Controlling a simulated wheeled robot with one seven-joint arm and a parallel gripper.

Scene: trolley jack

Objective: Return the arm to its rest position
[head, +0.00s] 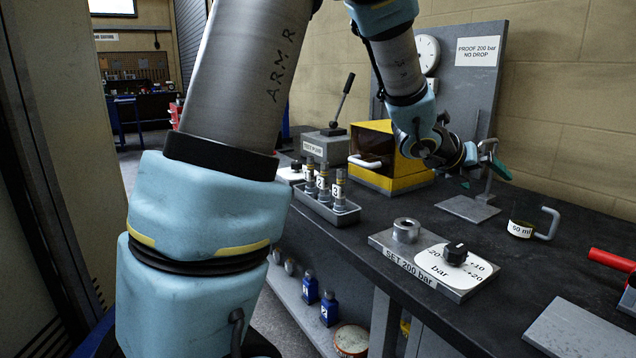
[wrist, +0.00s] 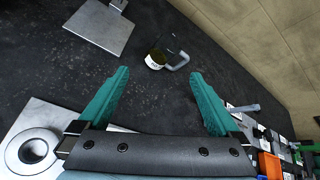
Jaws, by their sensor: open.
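My arm crosses the head view from the lower left, over the top edge and down to the bench. My gripper (head: 492,158) is at its end, above the back of the dark bench. In the wrist view my gripper (wrist: 158,100) shows two teal fingers spread wide with nothing between them. Below and beyond the fingers lies the dark bench top (wrist: 100,65). Part of the gripper is hidden behind the wrist in the head view.
The bench (head: 360,240) holds a 60 ml cup (head: 521,229), a "SET 200 bar" plate (head: 395,243) with a dial, a rack (head: 313,203) of numbered cylinders, a yellow-framed box (head: 405,180), a lever unit (head: 325,147) and a red-handled tool (head: 612,260). A gauge panel (head: 465,95) stands behind.

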